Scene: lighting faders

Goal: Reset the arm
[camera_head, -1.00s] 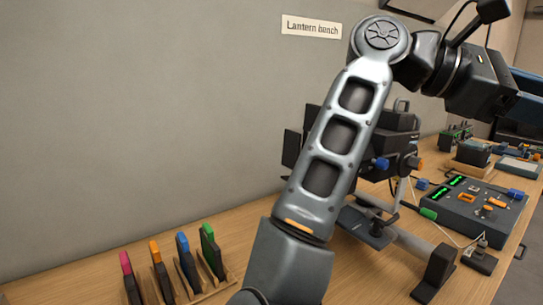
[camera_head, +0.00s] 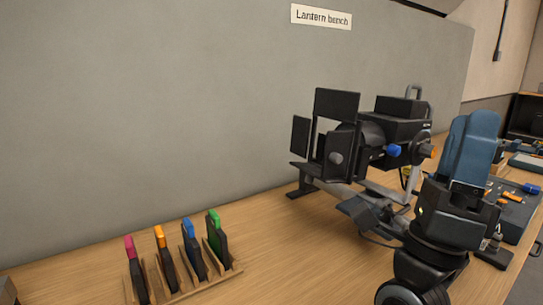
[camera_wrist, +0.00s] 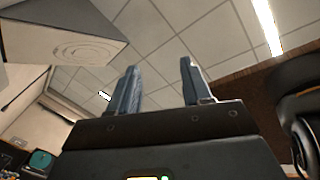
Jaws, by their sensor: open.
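My gripper (camera_head: 474,148) is at the right of the head view, its blue-grey fingers pointing up above the bench. In the wrist view my gripper (camera_wrist: 161,88) shows two fingers standing apart with nothing between them, and the ceiling behind. The gripper is open and empty. In the head view my wrist hides part of the control desk with faders (camera_head: 517,213).
A black stage lantern (camera_head: 390,130) stands on the wooden bench (camera_head: 290,240) just left of my gripper. A wooden rack (camera_head: 185,285) holds several coloured-top pieces at front left. A "Lantern bench" sign (camera_head: 321,17) hangs on the wall. The bench between rack and lantern is clear.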

